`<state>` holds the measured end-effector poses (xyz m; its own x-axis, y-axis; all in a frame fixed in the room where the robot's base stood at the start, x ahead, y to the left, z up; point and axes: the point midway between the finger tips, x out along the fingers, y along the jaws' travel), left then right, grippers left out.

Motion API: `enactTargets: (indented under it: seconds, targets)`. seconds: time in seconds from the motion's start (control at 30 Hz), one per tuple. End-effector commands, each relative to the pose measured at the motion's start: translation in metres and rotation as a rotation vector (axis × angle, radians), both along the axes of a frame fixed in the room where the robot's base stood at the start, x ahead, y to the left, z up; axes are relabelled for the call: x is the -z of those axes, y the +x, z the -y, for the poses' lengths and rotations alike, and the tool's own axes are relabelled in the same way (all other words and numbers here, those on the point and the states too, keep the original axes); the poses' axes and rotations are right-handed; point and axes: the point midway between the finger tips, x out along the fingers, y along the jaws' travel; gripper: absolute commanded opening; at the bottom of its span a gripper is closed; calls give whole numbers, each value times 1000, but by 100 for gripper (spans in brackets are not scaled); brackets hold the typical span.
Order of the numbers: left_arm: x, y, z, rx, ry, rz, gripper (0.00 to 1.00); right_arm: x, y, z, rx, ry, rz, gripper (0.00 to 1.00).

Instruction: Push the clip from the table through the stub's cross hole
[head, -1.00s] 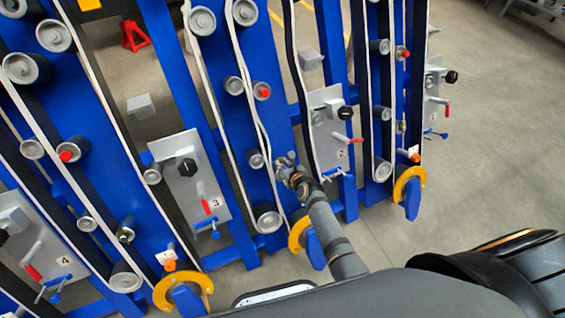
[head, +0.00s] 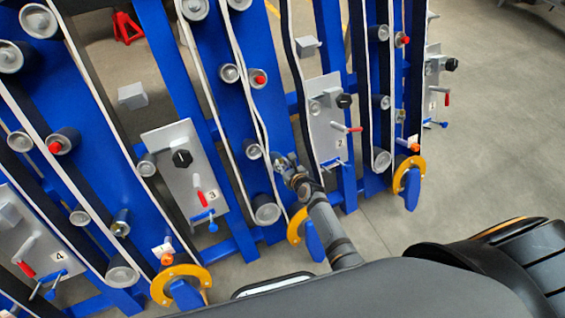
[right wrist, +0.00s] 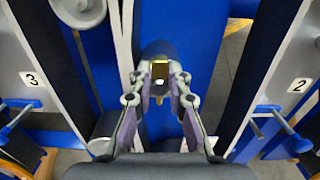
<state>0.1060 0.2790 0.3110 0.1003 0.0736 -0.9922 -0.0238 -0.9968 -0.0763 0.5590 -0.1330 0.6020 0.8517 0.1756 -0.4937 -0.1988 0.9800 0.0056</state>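My right gripper (head: 282,164) reaches up from the lower right in the head view, at the blue frame between plates 3 and 2. In the right wrist view its two fingertips (right wrist: 160,78) stand close together on either side of a small gold piece, which looks like the clip (right wrist: 160,70). A bright spot shows on it and a thin tip points down below. A dark round stub end (right wrist: 157,49) shows just behind it. I cannot tell whether the clip is in the cross hole, which is hidden. My left gripper is out of view, and no table shows.
Grey plate 3 (head: 177,172) and plate 2 (head: 325,115) carry knobs and red-handled levers. Rollers such as the grey one (head: 266,214) and white-edged belts lie close to my arm. Yellow curved guards (head: 181,272) stand along the near edge. Open floor (head: 500,120) is at right.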

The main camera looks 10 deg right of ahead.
Motion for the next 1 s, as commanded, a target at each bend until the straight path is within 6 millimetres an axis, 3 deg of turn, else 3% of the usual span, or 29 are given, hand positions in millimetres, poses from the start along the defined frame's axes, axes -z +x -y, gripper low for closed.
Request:
enactTargets:
  seconds: [0.03,0.17,0.57,1.0]
  targets:
    - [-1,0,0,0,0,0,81,-1,1,0,0,0,1,24]
    - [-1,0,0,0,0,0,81,-1,1,0,0,0,1,42]
    - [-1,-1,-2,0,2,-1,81,-4,-6,1,1,0,1,43]
    - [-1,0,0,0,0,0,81,-51,-87,18,1,-1,-1,43]
